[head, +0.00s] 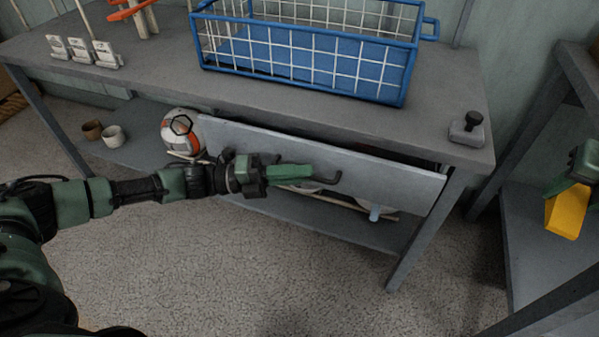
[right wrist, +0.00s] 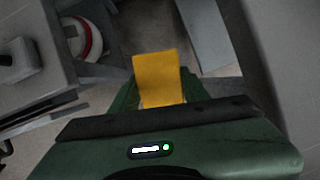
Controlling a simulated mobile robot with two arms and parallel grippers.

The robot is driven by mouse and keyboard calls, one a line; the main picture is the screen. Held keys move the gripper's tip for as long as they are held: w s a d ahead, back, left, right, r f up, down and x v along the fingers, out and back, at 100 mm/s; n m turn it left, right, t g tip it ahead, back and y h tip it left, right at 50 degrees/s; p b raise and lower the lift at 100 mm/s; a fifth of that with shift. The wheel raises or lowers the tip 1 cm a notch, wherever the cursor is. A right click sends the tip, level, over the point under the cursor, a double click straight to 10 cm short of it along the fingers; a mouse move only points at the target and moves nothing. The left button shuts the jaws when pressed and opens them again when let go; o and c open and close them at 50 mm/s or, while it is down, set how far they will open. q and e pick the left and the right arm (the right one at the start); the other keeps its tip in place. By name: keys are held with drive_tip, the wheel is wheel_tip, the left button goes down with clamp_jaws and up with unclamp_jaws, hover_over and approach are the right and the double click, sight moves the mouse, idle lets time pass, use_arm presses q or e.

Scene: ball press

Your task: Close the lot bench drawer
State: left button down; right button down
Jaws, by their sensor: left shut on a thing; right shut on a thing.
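The lot bench drawer has a wide grey front (head: 390,176) under the bench top. A narrow dark gap shows between it and the bench top towards the right, so it looks slightly open. A dark handle (head: 333,179) sticks out from the front's middle. My left gripper (head: 305,178) is shut at this handle, its green fingers reaching it from the left; the exact contact is small and partly hidden. My right gripper (head: 572,188) is at the far right, away from the drawer, shut on a yellow piece (head: 567,211). The yellow piece also shows in the right wrist view (right wrist: 157,78).
A blue wire basket (head: 300,83) and a small grey block with a black knob (head: 467,130) stand on the bench top (head: 150,85). A white and orange ball-like thing (head: 180,145) and two cups (head: 112,136) are on the lower shelf. Another grey bench (head: 545,235) stands right.

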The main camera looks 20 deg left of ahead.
sight(294, 161)
idle(0.3)
